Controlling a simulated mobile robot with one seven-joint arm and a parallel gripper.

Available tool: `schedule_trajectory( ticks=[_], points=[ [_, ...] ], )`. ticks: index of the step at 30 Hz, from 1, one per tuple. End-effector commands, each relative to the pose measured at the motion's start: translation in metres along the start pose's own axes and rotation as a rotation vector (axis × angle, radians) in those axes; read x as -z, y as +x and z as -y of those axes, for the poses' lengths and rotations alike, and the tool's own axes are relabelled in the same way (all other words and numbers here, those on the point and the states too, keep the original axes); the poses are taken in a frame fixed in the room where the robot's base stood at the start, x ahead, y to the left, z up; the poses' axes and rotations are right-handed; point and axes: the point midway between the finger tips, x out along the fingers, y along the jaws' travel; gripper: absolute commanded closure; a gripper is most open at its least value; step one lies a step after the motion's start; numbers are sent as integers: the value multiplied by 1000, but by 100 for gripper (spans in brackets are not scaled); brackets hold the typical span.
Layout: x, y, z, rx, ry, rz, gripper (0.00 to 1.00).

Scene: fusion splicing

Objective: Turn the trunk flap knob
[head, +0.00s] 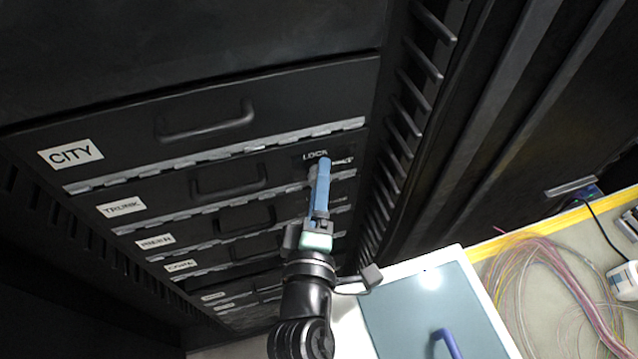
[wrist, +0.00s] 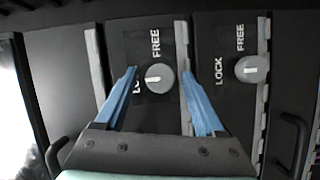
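The trunk flap (head: 280,167) is the second black flap on the cabinet in the head view, labelled TRUNK (head: 122,207). In the wrist view the trunk flap knob (wrist: 160,77) is a round grey disc with a pale bar lying roughly across the picture. FREE is printed above it, and LOCK is partly covered by the left finger. My gripper (head: 322,165) has blue fingers. In the wrist view they are apart on either side of the knob, with a visible gap on each side.
The lower flap's knob (wrist: 251,69) sits right of my fingers. The CITY flap (head: 300,95) is above, with a protruding handle (head: 208,122). A vented side wall (head: 405,110) rises on the right. A tray (head: 430,300) and loose fibres (head: 545,280) lie lower right.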

Motion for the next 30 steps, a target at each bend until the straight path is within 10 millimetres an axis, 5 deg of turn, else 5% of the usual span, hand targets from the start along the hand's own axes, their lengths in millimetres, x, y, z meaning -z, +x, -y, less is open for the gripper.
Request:
schedule_trajectory(
  ticks=[13,30],
  points=[
    [0,-10,2,1,2,-1,26],
    [-1,-107,4,3,2,1,26]
  ],
)
